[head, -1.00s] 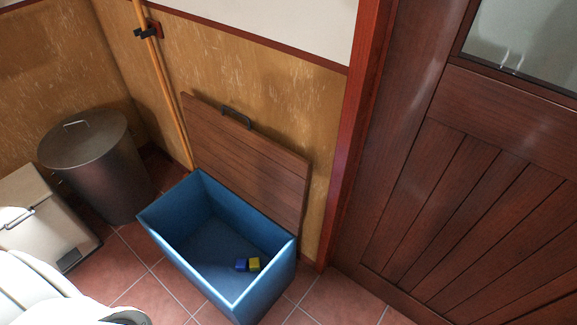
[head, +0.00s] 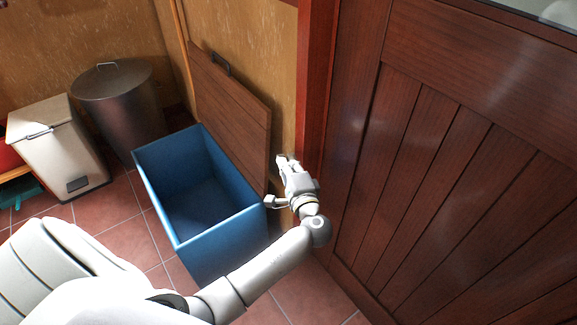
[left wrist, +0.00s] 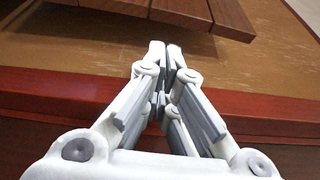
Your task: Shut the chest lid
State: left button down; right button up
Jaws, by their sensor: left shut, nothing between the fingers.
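The blue chest (head: 222,251) stands on the floor against the wall. Its brown wooden lid (head: 230,105) is open, upright and leaning back toward the wall, with a dark handle (head: 221,64) on its top edge. My left gripper (head: 284,160) is shut and empty, just right of the lid's right edge and near the red door frame. In the left wrist view the fingertips (left wrist: 166,48) point at the wall below the lid's slatted edge (left wrist: 190,12), apart from it. The visible chest floor looks empty; its near part is hidden. My right gripper is out of view.
A dark wooden door (head: 440,170) and its red frame (head: 318,90) stand close on the right. A metal bin (head: 120,105) and a beige pedal bin (head: 60,150) stand left of the chest. Tiled floor (head: 110,215) is clear in front.

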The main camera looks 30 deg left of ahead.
pick_arm(q)
jog(key=x, duration=0.6)
jog(key=shift+w+a, duration=0.25)
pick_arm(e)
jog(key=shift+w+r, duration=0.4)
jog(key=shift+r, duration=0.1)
pick_arm(q)
jog(key=shift+f, duration=0.1)
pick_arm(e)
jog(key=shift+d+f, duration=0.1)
